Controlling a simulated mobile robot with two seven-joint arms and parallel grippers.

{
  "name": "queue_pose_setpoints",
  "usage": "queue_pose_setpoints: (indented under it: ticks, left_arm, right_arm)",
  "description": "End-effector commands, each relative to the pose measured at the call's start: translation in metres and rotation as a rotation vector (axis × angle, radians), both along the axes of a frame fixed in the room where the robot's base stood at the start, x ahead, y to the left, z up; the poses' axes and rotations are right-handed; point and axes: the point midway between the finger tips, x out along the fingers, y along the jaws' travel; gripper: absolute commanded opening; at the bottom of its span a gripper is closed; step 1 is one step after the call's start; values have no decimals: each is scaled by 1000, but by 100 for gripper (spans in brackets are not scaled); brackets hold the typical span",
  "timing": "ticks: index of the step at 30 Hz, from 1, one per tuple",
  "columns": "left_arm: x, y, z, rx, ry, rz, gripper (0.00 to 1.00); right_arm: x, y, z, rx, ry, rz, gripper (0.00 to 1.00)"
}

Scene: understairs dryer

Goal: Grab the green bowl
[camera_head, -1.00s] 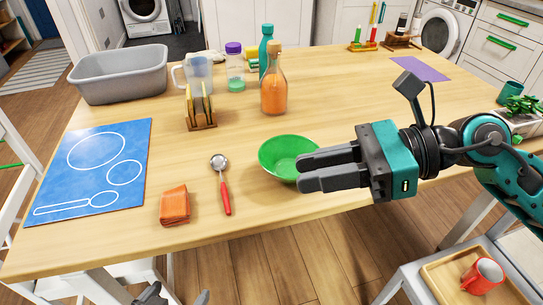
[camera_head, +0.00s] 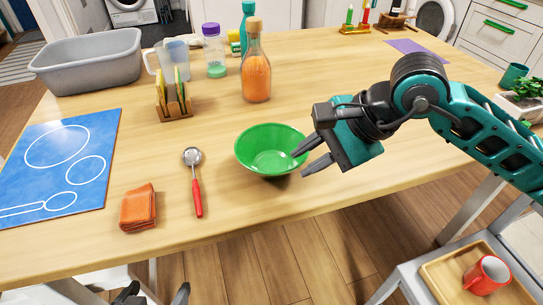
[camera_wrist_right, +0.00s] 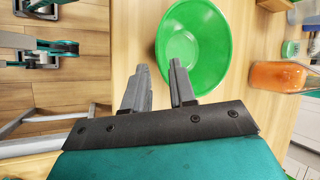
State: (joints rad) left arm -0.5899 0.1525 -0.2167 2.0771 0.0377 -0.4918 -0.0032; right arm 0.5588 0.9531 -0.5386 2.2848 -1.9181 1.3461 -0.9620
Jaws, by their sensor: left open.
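The green bowl (camera_head: 270,150) stands upright and empty on the wooden table near its front edge. It also shows in the right wrist view (camera_wrist_right: 205,45). My right gripper (camera_head: 299,164) is open at the bowl's right side, tilted down. In the right wrist view its jaws (camera_wrist_right: 157,66) straddle the line of the rim: one finger overlaps the bowl, the other is outside it. I cannot tell whether either finger touches the bowl. My left gripper (camera_head: 153,292) is open and empty at the bottom edge, below the table front; only its fingertips show.
A ladle with a red handle (camera_head: 197,190) and a folded orange cloth (camera_head: 138,208) lie left of the bowl. An orange bottle (camera_head: 256,75) and a toast rack (camera_head: 173,105) stand behind. A blue mat (camera_head: 60,165) lies at left.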

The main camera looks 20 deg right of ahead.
Motion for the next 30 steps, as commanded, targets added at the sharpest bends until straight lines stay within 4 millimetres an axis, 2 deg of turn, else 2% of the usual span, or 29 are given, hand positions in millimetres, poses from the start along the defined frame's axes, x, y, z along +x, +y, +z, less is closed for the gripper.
queue_pose_setpoints:
  ticks: [5,12,22,30]
  left_arm:
    - [0,-1,-2,-1,2,-2,100]
    - [0,-3,-5,-6,2,-4,100]
    - [2,-6,-1,-17,-5,-1,100]
    - [3,-6,-2,-15,-4,-2,100]
  right_arm:
    - [6,5,-13,2,2,0,26]
    - [21,18,-41,3,2,0,26]
    - [24,22,-47,0,1,0,26]
    - [24,22,-47,0,0,-1,1]
